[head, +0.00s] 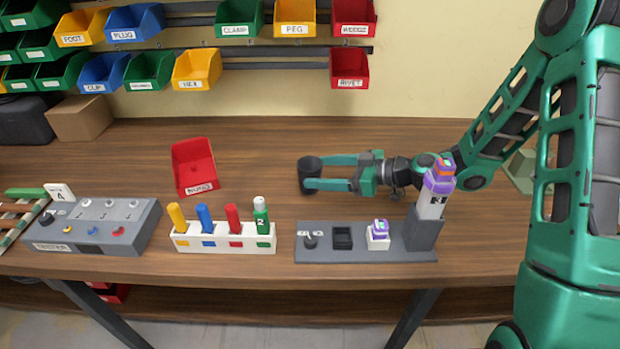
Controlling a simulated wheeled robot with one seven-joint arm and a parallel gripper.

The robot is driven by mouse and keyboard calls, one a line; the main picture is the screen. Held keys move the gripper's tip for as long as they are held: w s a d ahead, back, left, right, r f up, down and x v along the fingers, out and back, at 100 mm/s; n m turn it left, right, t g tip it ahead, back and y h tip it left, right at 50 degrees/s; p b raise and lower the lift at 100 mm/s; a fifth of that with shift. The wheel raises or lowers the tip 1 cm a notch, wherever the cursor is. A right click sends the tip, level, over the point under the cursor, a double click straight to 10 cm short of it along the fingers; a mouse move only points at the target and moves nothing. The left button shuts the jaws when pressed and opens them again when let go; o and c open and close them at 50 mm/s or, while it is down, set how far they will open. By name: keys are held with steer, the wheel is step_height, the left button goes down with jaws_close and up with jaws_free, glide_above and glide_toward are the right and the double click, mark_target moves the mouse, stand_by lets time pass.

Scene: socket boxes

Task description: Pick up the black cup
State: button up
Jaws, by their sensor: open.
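The black cup (310,167) stands upright on the wooden table, in the middle of the head view. My gripper (312,172) reaches in from the right, low over the table, with its two green fingers pointing left. The fingers are open, and their tips are at the cup, one at its far side and one at its near side. The near fingertip covers part of the cup's lower body. I cannot tell whether either finger touches the cup.
The wooden table (250,130) has free room behind and left of the cup. A red bin (193,165) sits to the left. In front are a grey fixture (322,256), a white rack (222,246) with coloured pegs, and a grey tester box (95,230). Wall bins hang behind.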

mark_target(310, 169)
steer(key=x, duration=0.4)
steer(key=shift+w+a, duration=0.1)
steer(key=shift+w, duration=0.1)
steer(key=c, duration=1)
steer(key=shift+r, duration=0.15)
